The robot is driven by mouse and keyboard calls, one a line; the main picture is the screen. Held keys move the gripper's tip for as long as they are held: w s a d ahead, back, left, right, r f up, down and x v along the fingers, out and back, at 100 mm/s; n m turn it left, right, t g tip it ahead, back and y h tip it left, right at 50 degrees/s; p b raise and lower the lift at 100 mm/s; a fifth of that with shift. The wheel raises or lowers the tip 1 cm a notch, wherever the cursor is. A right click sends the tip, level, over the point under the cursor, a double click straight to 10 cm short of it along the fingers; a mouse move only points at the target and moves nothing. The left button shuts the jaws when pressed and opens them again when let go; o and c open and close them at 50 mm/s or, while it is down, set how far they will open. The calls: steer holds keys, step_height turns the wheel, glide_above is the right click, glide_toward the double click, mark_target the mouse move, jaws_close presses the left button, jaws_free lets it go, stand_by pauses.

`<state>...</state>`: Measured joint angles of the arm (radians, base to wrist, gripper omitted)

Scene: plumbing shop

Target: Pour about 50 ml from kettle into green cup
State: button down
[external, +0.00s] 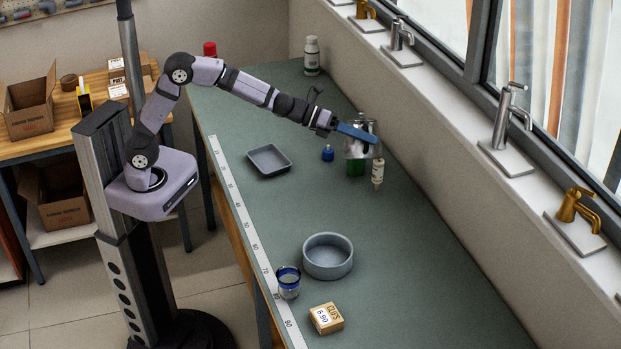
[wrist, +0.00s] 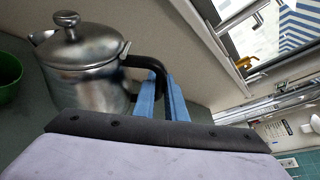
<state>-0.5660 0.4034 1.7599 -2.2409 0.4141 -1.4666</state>
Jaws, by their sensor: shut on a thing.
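The metal kettle (external: 361,149) has a lid with a round knob and a dark handle. In the wrist view the kettle (wrist: 85,75) fills the left side, its spout pointing left. My gripper (external: 356,132) is shut on the kettle's handle; its blue fingers (wrist: 162,95) show on either side of it in the wrist view. The green cup (external: 356,168) appears just below the kettle in the external view, its upper part hidden. The cup (wrist: 9,76) is cut off at the left edge of the wrist view, on the spout side. No liquid stream is visible.
A small white bottle (external: 378,174) stands right of the green cup, and a blue object (external: 327,153) is to its left. The bench's middle is clear.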

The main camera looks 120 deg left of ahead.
steer(key=shift+w+d+f+m+b, duration=0.25)
steer(key=shift+d+f+b, duration=0.2)
steer(key=shift+b, duration=0.45)
steer(key=shift+w+d+f+m+b, duration=0.3)
steer(key=shift+f+b, duration=0.25)
steer(key=shift+b, duration=0.35)
steer(key=shift+w+d+f+m+g+y+b, duration=0.4)
steer(key=shift+d+f+m+b, duration=0.25)
steer(key=shift+b, duration=0.75)
steer(key=shift+w+d+f+m+g+y+b, duration=0.25)
steer(key=shift+d+f+m+y+b, duration=0.45)
steer(key=shift+b, duration=0.75)
steer(key=shift+w+d+f+m+g+y+b, duration=0.3)
steer(key=shift+f+m+b, duration=0.35)
steer(key=shift+b, duration=0.75)
steer(key=shift+f, duration=0.15)
